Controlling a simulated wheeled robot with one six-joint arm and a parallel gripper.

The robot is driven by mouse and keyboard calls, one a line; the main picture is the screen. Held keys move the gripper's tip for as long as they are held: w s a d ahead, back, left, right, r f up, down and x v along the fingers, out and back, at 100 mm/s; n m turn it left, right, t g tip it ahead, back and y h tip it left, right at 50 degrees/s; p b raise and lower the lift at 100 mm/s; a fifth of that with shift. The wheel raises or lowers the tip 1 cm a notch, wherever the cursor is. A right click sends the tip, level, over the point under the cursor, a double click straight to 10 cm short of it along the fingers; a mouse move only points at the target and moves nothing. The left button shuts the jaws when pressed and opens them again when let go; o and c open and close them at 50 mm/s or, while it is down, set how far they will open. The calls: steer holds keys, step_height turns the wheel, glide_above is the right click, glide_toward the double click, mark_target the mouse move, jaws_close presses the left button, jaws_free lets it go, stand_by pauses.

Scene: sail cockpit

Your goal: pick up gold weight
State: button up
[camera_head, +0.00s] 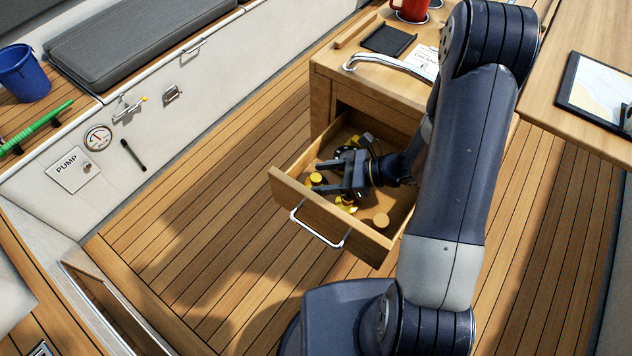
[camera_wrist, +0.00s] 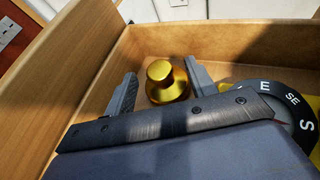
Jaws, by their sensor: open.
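The gold weight (camera_wrist: 167,84) is a shiny golden piece with a round knob on a wider base. It stands on the floor of the open drawer (camera_head: 318,218), near a corner between two walls in the wrist view. My gripper (camera_head: 322,178) is down inside the drawer. In the wrist view its two open fingers (camera_wrist: 161,90) are on either side of the weight, with gaps visible. The weight also shows in the head view (camera_head: 316,178) as a small yellow piece by the fingertips.
A dark compass ring with letters (camera_wrist: 290,105) lies close to the right finger. A round wooden piece (camera_head: 380,220) and other yellow items (camera_head: 346,204) lie in the drawer. Drawer walls stand close around my gripper. A red mug (camera_head: 411,9) stands on the cabinet above.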

jaws_close()
stand_by(0.4)
steer(key=shift+r, duration=0.1)
